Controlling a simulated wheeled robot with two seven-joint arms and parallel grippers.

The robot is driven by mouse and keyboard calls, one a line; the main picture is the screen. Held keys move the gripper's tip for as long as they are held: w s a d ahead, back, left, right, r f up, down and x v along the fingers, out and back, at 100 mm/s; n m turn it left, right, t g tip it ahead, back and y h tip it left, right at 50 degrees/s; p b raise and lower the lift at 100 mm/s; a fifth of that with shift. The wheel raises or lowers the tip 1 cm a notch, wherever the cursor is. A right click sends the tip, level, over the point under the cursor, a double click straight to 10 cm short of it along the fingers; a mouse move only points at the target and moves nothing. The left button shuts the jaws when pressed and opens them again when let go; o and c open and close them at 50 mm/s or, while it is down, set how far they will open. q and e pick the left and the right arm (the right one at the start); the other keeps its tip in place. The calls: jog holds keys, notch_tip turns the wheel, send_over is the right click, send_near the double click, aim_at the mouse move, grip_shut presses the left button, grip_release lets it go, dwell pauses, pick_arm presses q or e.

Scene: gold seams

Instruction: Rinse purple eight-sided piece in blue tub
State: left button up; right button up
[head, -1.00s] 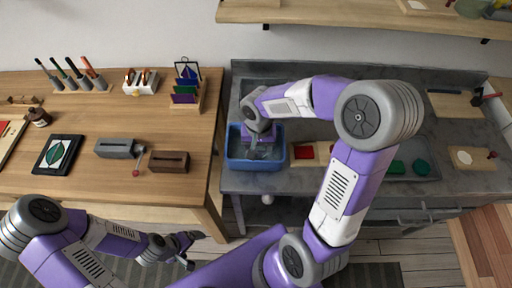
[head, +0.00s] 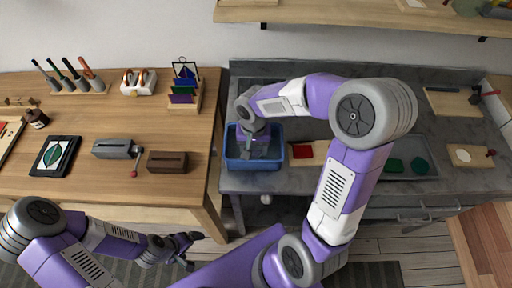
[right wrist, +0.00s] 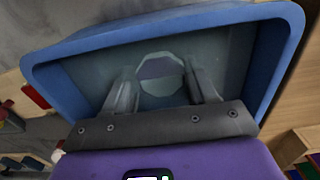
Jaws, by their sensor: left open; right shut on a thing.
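The blue tub (head: 232,163) stands at the left end of the grey counter, with greyish water inside. My right gripper (head: 260,153) reaches down into it. In the right wrist view the right gripper (right wrist: 160,76) is shut on the purple eight-sided piece (right wrist: 160,68), which sits between the fingertips inside the tub (right wrist: 283,55). My left gripper (head: 188,246) is open and empty in front of the wooden table.
The wooden table (head: 100,110) on the left holds a rack of coloured pieces (head: 185,95), brushes, a grey clamp (head: 115,149) and a brown block (head: 167,161). Right of the tub lie a board with a red piece (head: 302,152) and a tray with green pieces (head: 394,165).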

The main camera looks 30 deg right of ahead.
jog(key=shift+r, duration=0.15)
notch_tip(320, 180, up, 11)
jog(key=p, duration=0.9)
jog(key=shift+r, duration=0.15)
dwell(0.3)
dwell(0.9)
